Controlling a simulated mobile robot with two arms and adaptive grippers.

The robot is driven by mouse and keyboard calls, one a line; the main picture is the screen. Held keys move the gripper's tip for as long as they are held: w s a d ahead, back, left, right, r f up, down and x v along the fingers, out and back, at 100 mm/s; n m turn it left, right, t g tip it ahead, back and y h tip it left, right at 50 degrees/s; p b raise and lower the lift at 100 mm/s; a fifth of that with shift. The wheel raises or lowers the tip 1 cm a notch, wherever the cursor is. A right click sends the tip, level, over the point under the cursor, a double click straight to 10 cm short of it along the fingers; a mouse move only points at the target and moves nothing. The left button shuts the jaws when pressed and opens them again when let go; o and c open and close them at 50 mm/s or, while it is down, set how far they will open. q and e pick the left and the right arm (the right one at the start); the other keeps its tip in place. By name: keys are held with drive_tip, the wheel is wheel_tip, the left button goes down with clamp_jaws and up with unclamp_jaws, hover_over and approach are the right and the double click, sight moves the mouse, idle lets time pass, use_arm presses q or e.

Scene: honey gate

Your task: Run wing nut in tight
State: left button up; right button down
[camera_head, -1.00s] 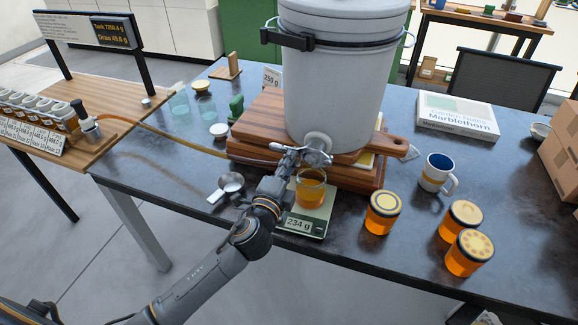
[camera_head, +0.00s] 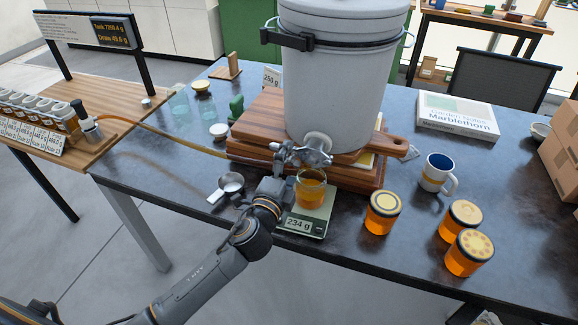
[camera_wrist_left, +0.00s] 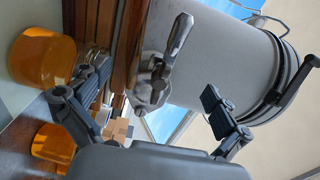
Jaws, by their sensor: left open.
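The wing nut (camera_wrist_left: 175,43) is a grey metal piece with long wings, on the honey gate (camera_wrist_left: 147,92) low on the white bucket (camera_wrist_left: 215,50). In the head view the metal gate (camera_head: 314,153) sits at the bucket's foot, partly behind my gripper. My left gripper (camera_head: 286,164) is in front of the gate, at its left. In the left wrist view its fingers (camera_wrist_left: 140,97) are spread wide, with the gate and wing nut seen between and beyond them. Nothing is held. Contact with the nut cannot be told. My right gripper is not in view.
A glass jar of honey (camera_head: 310,190) stands on a scale (camera_head: 300,222) reading 234 g under the gate. Capped honey jars (camera_head: 382,214) and a mug (camera_head: 437,174) stand to the right. A steel cup (camera_head: 232,184) lies left. The bucket stands on wooden boards (camera_head: 262,118).

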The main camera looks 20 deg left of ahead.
use_arm(q)
drive_tip(key=s, duration=0.7)
drive_tip(key=shift+a, duration=0.15)
idle(0.4)
